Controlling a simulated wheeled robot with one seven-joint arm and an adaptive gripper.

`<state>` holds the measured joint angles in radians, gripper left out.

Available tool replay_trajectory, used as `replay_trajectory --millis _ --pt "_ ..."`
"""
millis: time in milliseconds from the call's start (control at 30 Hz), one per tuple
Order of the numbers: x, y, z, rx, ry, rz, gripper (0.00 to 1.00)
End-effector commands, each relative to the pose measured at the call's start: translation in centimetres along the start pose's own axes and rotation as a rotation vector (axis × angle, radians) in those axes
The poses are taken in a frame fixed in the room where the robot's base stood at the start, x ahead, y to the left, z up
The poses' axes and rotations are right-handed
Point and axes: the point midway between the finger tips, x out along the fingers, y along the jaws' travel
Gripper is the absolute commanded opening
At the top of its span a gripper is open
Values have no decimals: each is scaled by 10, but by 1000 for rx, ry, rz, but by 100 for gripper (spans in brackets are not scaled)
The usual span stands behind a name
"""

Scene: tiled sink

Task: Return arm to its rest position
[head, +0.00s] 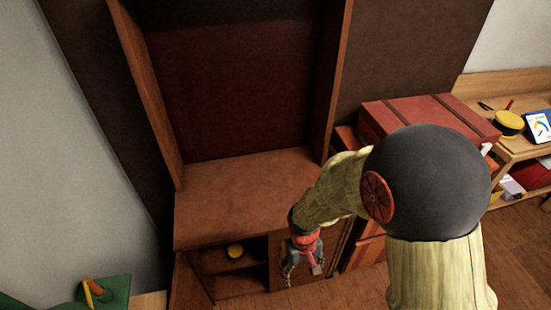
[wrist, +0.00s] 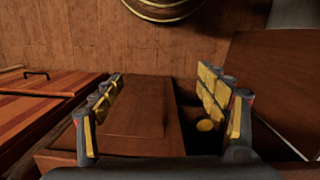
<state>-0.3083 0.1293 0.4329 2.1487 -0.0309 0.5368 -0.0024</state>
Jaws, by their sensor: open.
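My gripper (head: 303,268) hangs at the end of my arm, in front of the lower part of a wooden cabinet (head: 240,190). In the wrist view my gripper (wrist: 160,78) has its two yellow-padded fingers spread wide apart, with nothing held between them. My arm reaches in from the right of the head view, bent downward at its far end. Part of the gripper is small and hard to make out in the head view.
A red-brown chest (head: 415,112) and a shelf with small items (head: 508,123) stand right. A green piece (head: 115,290) is at lower left.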

Motion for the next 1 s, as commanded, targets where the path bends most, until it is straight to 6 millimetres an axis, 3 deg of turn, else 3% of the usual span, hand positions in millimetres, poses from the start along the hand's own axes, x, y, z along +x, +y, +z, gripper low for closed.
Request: replay_trajectory --millis 33,100,400,800,900,1000 --pt "-28 6 9 21 10 -2 74" --pt "-59 13 24 47 14 -5 74" --pt "-171 35 90 152 113 -14 74" --pt "-291 64 138 286 483 27 74" --pt "-313 70 144 309 554 41 74" --pt "-323 74 148 326 586 50 74"
